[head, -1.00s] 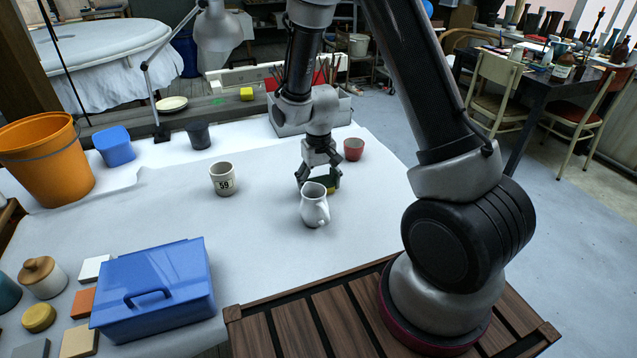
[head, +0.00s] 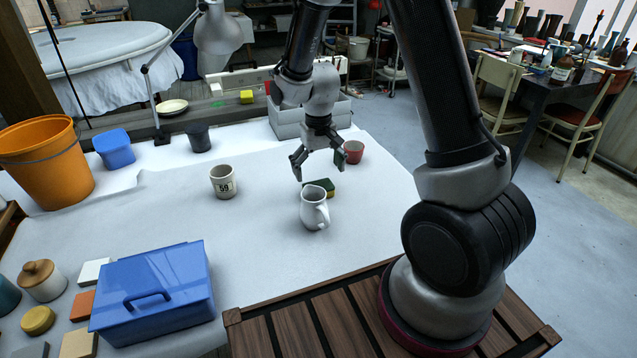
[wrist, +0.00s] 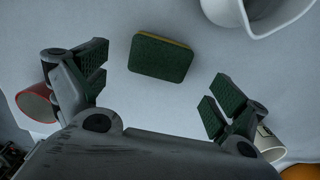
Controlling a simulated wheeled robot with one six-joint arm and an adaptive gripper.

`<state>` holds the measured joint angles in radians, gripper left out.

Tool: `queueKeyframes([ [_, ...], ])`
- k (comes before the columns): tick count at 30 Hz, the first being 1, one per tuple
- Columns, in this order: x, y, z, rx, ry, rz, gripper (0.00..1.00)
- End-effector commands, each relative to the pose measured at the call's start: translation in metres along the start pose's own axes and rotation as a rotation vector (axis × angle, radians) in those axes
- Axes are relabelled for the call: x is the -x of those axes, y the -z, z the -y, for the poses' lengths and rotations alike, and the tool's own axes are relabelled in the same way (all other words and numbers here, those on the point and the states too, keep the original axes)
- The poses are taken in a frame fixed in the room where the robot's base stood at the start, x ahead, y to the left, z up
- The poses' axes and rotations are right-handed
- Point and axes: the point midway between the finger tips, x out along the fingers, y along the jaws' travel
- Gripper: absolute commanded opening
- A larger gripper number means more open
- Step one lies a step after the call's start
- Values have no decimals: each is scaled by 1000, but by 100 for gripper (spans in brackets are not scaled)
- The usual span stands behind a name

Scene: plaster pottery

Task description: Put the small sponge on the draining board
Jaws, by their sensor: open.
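The small sponge (head: 322,187), dark green with a yellow layer, lies flat on the white-covered table just behind a white jug (head: 314,208), which hides part of it. In the wrist view the whole sponge (wrist: 161,57) shows, lying beyond and between the spread fingers. My gripper (head: 318,166) is open and empty, above the sponge and apart from it. I cannot tell for certain which surface is the draining board; a grey ledge (head: 205,109) runs behind the table.
A red cup (head: 353,151) stands close to the right finger. A mug marked 59 (head: 223,182) stands to the left. The table's middle is clear.

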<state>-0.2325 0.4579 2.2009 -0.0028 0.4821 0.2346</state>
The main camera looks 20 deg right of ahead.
Motion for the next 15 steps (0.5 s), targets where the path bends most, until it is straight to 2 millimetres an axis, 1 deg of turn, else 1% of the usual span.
queueKeyframes([
  [1,12,1,0,0,1,-5,96],
  [6,44,0,0,0,1,-3,96],
  [9,56,0,0,0,0,-2,96],
  [15,66,-1,-1,0,1,-2,96],
])
